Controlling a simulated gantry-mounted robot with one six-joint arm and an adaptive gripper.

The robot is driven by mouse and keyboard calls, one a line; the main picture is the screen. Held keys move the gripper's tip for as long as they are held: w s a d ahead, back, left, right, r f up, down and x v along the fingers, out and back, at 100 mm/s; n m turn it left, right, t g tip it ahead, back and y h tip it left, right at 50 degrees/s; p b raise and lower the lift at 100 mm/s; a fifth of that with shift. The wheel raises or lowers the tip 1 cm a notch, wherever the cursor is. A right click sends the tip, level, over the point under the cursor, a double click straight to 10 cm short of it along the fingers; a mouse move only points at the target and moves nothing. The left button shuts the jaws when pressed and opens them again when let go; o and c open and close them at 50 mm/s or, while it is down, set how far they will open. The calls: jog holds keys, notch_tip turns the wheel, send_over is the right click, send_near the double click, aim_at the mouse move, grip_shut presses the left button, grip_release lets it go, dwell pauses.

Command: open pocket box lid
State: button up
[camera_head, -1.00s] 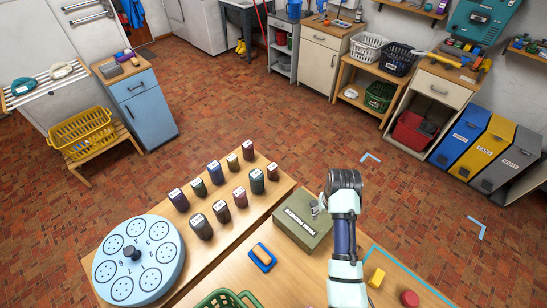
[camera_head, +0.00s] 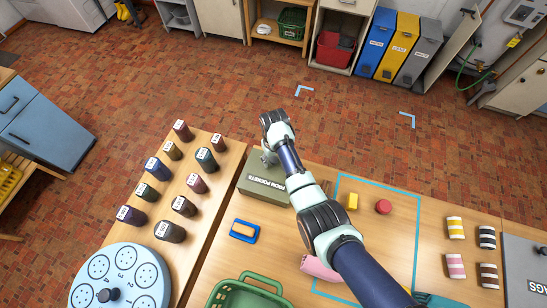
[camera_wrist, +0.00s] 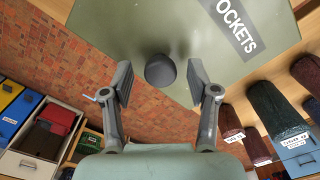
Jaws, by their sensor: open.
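The pocket box (camera_head: 262,183) is an olive-green box with a pale label reading "FROM POCKETS". It stands near the far edge of the wooden table, and its lid looks shut. In the wrist view the olive surface (camera_wrist: 130,25) fills the top, with a dark round knob (camera_wrist: 160,70) on it.
A blue-framed item (camera_head: 244,231) and a green basket (camera_head: 248,294) lie in front.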

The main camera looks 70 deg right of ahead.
grip_shut()
dwell(0.3)
jog(key=shift+r, duration=0.15)
